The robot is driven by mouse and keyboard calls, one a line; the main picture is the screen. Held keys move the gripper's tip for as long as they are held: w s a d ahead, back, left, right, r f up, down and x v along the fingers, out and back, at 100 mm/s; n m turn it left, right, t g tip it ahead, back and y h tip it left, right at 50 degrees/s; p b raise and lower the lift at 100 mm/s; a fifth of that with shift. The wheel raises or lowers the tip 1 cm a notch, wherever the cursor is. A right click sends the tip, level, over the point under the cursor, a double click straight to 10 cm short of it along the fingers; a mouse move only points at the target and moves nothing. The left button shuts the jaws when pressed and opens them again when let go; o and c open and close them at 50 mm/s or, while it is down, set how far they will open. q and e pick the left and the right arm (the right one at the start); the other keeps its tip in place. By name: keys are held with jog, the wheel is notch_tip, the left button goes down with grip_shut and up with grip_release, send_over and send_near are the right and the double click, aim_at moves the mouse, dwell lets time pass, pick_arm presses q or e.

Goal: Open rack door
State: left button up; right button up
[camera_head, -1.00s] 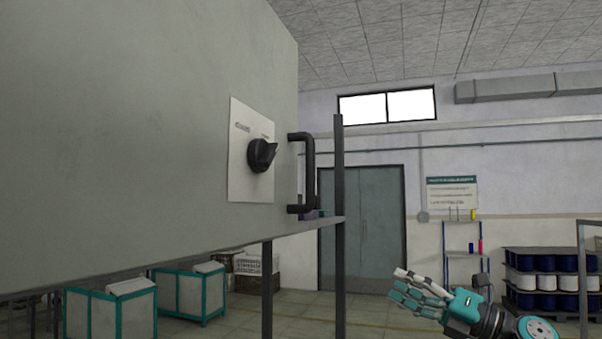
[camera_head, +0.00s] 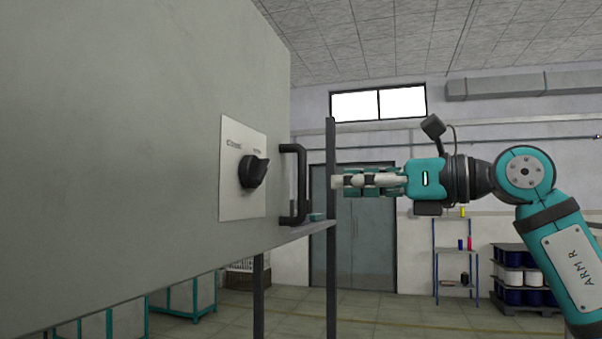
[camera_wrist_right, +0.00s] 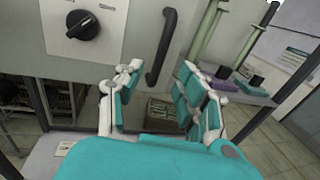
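The rack door is a large grey panel (camera_head: 110,130) filling the left of the head view, and it looks closed. A black vertical handle (camera_head: 297,185) sits near its right edge. A black rotary knob (camera_head: 253,172) on a white plate (camera_head: 232,205) is left of the handle. My right gripper (camera_head: 340,180) is level with the handle, to its right, pointing left. In the right wrist view it (camera_wrist_right: 158,85) is open, its fingers spread to either side below the handle (camera_wrist_right: 161,48), with nothing between them. My left gripper is not in view.
A dark upright post (camera_head: 331,240) stands just right of the handle, close to my right fingertips. A small shelf unit (camera_head: 454,250) and a pallet of spools (camera_head: 522,278) stand farther back. Teal-framed bins (camera_head: 185,300) sit below the panel.

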aim_at(302, 210)
jog(key=p+x, duration=0.3)
jog(key=x, duration=0.6)
jog(key=shift+f, duration=0.1)
grip_shut()
